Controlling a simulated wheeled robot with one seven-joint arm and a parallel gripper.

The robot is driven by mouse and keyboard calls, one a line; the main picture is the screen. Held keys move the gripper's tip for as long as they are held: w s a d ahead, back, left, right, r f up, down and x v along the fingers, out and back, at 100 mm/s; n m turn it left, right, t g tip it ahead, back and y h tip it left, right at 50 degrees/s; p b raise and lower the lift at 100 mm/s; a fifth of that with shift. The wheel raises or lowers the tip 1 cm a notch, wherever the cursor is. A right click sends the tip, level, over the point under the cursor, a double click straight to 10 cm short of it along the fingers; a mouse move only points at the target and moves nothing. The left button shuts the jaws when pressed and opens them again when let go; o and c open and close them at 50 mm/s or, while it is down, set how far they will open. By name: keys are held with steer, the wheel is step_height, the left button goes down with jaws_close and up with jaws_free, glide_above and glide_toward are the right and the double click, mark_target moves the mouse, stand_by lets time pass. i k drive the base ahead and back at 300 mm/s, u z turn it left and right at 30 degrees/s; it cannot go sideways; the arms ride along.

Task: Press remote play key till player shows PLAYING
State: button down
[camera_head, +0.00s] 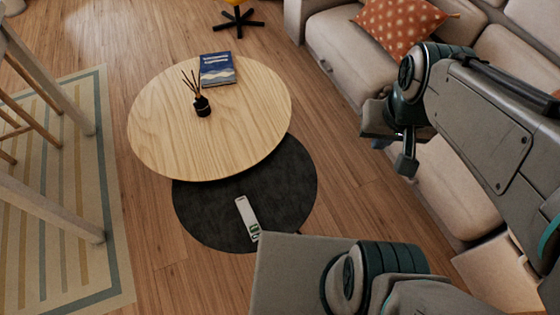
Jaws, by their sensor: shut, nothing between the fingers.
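A slim white remote (246,213) lies on a dark round surface (205,209) at the lower middle. Green and dark marks show at its near end, too small to read. My gripper (406,166) hangs over the sofa side at the right, well apart from the remote and higher than it. Its fingers are shut and hold nothing. I cannot make out a player or any PLAYING display in this view.
A round light-wood table (215,140) overlaps the dark round's far side. It holds a blue book (217,69) and a black reed diffuser (202,106). A beige sofa (340,45) with an orange cushion (402,28) runs along the right. A striped rug (85,200) lies left.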

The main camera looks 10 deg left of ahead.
mark_target(254, 228)
steer(key=z, duration=1.4)
steer(key=k, duration=0.95)
steer(key=u, duration=1.75)
